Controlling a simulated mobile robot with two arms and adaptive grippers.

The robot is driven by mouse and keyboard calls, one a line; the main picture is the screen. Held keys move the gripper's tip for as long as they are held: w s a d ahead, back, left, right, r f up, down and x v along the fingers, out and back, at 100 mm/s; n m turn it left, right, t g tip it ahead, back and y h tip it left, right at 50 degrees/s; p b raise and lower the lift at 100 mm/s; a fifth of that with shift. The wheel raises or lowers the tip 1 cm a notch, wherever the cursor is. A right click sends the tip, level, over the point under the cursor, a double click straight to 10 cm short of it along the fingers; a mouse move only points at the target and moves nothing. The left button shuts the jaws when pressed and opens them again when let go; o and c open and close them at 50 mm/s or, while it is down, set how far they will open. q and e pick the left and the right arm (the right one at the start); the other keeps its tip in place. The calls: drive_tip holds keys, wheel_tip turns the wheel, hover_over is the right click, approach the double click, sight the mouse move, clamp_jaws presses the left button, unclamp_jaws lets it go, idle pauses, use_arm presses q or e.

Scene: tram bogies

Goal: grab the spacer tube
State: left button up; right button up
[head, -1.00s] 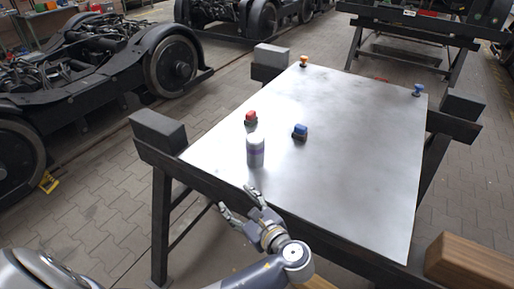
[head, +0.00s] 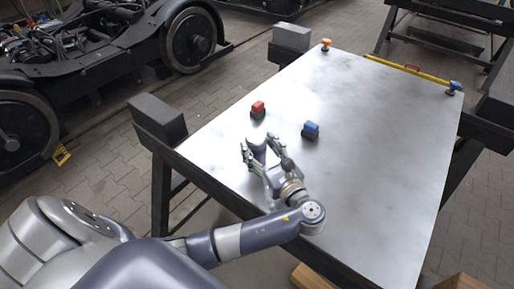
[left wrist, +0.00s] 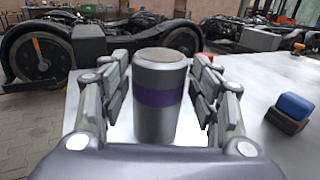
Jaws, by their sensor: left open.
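The spacer tube (left wrist: 158,97) is a grey upright cylinder with a purple band, standing on the metal table top. In the head view the tube (head: 257,143) is partly hidden by my left gripper (head: 262,152). My left gripper, also in the left wrist view (left wrist: 158,95), is open, with its fingers on both sides of the tube. A small gap shows between the fingers and the tube on each side. My right gripper is not in view.
A red block (head: 258,109) and a blue block (head: 311,129) on dark bases stand near the tube. A yellow level (head: 407,69) lies along the far edge. The table's right side is clear.

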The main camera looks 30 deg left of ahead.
sight(249, 135)
use_arm(q)
drive_tip(key=shift+w+a, duration=0.25)
drive_tip(key=shift+a, duration=0.15)
drive_tip(key=shift+w+a, duration=0.15)
drive_tip(key=shift+a, duration=0.05)
drive_tip(key=x, duration=0.4)
drive_tip(key=shift+a+f, duration=0.1)
drive_tip(key=shift+a, duration=0.15)
drive_tip(key=shift+w+a, duration=0.2)
drive_tip(key=c, duration=1.1)
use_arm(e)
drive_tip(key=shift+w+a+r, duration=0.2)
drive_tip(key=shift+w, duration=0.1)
use_arm(q)
drive_tip(key=shift+c, duration=0.6)
